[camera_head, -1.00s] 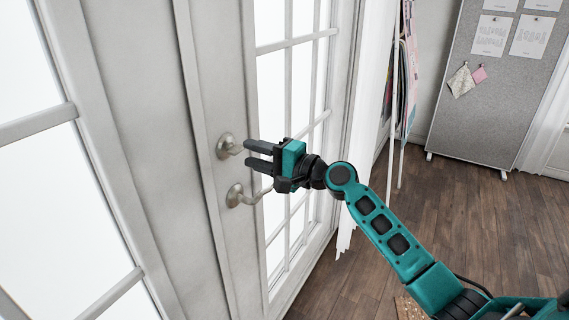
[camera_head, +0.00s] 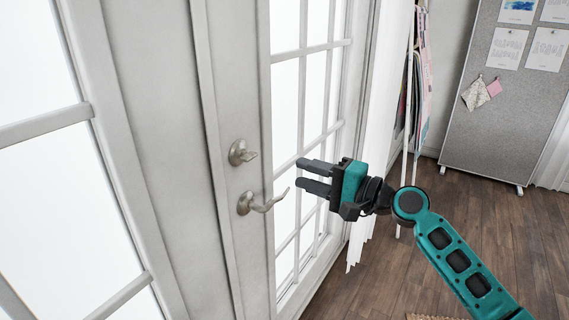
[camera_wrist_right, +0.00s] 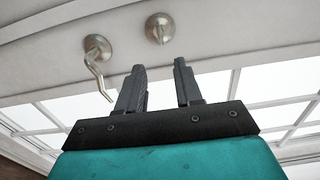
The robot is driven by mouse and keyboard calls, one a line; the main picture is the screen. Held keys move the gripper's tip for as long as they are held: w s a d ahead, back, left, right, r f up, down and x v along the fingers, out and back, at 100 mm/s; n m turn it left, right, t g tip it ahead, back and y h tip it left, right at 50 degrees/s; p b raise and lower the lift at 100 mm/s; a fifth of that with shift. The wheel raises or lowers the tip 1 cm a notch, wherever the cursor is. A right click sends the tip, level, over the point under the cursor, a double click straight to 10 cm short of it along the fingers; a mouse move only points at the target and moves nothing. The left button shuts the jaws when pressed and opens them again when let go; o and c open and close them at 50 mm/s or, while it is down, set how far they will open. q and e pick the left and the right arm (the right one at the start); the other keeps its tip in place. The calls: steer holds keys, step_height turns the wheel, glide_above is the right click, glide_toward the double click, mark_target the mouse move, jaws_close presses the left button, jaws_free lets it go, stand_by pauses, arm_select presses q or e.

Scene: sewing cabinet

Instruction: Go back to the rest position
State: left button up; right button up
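My right gripper (camera_head: 308,178) is open and empty in the head view, to the right of the door hardware and apart from it. Its two dark fingers point left toward the white door (camera_head: 226,200). The door's lever handle (camera_head: 258,203) sits below a round knob or lock (camera_head: 240,153). In the right wrist view, the gripper's spread fingers (camera_wrist_right: 158,80) have nothing between them. There the lever handle (camera_wrist_right: 96,60) is at upper left and the round lock (camera_wrist_right: 159,28) is at the top. My left gripper is not in view.
Glass panes (camera_head: 300,100) and a white curtain (camera_head: 383,90) stand beside the door. A grey pinboard (camera_head: 500,110) on feet, with papers and fabric scraps, stands at the back right. The wooden floor (camera_head: 480,215) between is mostly clear.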

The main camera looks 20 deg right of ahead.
steer(key=s+a+f+n+g+h, duration=0.1)
steer(key=s+a+f+n+h, duration=0.2)
steer(key=f, duration=0.5)
steer(key=s+a+f+n+g+h, duration=0.1)
steer(key=s+f+n, duration=0.1)
steer(key=s+f, duration=0.5)
steer(key=s+a+f+n+g+h, duration=0.1)
steer(key=s+a+f+n+h, duration=0.15)
steer(key=f, duration=0.75)
steer(key=s+a+f+n+g+h, duration=0.1)
steer(key=s+a+f+n, duration=0.1)
steer(key=s+f+n, duration=0.3)
steer(key=s+n, duration=0.1)
steer(key=s, duration=0.2)
steer(key=shift+s+a, duration=0.3)
steer(key=shift+s, duration=0.05)
steer(key=shift+n+h, duration=0.25)
